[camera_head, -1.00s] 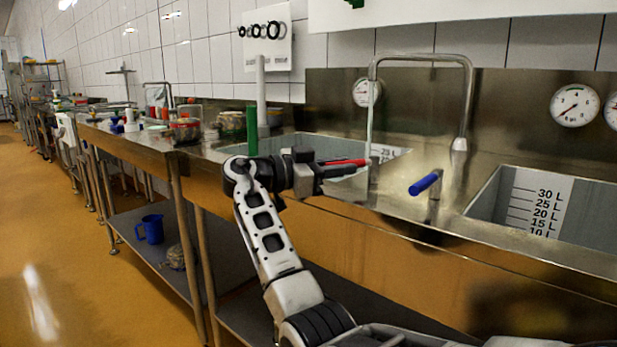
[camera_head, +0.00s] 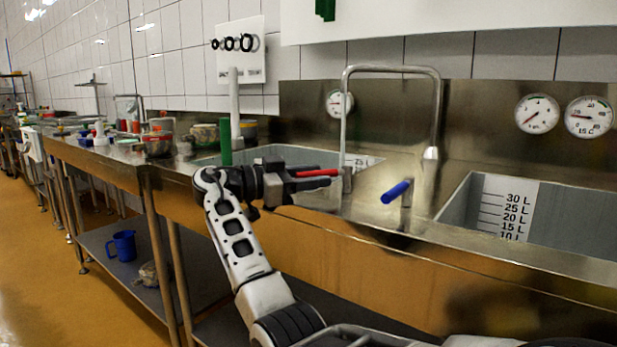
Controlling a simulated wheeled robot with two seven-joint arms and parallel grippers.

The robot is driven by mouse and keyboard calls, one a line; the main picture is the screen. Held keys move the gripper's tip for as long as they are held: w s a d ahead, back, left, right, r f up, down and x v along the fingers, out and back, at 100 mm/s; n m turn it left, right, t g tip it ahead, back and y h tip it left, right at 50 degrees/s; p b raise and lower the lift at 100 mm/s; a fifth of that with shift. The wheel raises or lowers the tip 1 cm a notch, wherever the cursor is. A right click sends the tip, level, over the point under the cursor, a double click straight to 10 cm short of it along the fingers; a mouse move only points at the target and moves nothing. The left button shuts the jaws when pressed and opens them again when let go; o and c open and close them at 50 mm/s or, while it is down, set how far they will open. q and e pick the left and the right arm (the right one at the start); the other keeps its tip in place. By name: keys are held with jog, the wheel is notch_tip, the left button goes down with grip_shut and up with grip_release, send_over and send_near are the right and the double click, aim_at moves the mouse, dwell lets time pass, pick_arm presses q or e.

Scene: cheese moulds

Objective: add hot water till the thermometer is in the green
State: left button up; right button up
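A tap lever with a red handle (camera_head: 317,172) and one with a blue handle (camera_head: 396,192) stand on the steel counter's front ledge. A round dial marked in C (camera_head: 589,117), which looks like the thermometer, is on the backsplash at the right. Its needle points left; I cannot make out a green zone. My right gripper (camera_head: 318,186) is at the red handle, overlapping it from the front left. I cannot tell whether it touches the handle or how far its fingers are apart. My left gripper is out of view.
The right basin (camera_head: 570,215) has a litre scale (camera_head: 507,208); I see no water surface in it. Another dial (camera_head: 537,113) is beside the thermometer, and a third (camera_head: 340,103) is further left. A green-handled post (camera_head: 225,142) stands left of my gripper. A blue jug (camera_head: 122,245) sits on the lower shelf.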

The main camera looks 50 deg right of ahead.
jog(key=v, duration=1.6)
